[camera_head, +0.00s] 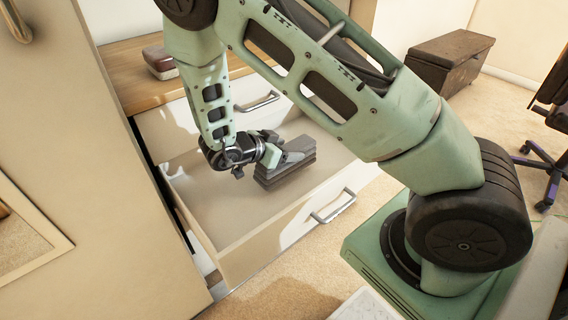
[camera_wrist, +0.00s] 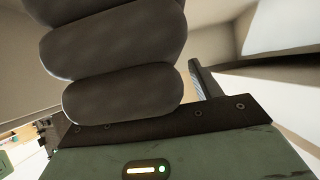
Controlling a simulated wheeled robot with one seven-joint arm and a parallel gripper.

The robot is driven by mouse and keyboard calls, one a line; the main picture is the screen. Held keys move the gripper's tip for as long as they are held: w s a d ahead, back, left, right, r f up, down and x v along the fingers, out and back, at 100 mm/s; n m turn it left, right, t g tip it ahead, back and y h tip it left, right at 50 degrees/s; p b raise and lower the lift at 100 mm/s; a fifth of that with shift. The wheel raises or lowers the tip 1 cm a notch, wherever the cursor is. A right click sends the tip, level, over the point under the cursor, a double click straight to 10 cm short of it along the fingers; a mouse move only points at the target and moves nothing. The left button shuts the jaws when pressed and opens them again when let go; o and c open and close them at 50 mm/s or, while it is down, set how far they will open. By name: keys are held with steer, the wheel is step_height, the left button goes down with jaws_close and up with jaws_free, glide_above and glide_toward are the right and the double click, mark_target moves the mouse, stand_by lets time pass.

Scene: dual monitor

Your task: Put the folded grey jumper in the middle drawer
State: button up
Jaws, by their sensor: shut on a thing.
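The folded grey jumper (camera_head: 288,163) is a dark grey stack of folds inside an open drawer (camera_head: 215,207) of the pale cabinet. In the head view my gripper (camera_head: 284,158) reaches in from the left and is shut on the jumper. In the wrist view the jumper's rounded folds (camera_wrist: 115,45) fill the upper left, close against my gripper (camera_wrist: 190,95). One finger shows to the right of the folds; the other is hidden. I cannot tell whether the jumper touches the drawer floor.
A closed drawer front with a handle (camera_head: 258,102) is above the open drawer. A small dark red and grey item (camera_head: 160,62) lies on the wooden top. A tall cream panel (camera_head: 90,150) stands close on the left. A brown chest (camera_head: 449,62) and an office chair (camera_head: 545,150) are at the right.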

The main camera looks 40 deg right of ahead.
steer(key=shift+f+b, duration=0.55)
steer(key=shift+f, duration=1.3)
steer(key=shift+f, duration=0.15)
steer(key=o, duration=1.2)
steer(key=shift+a+r, duration=0.15)
steer(key=shift+r, duration=0.1)
step_height(320, 180, up, 6)
steer(key=p, duration=0.3)
glide_above(268, 179)
steer(key=w+a, duration=0.2)
steer(key=w, duration=0.1)
steer(key=shift+w+f, duration=0.2)
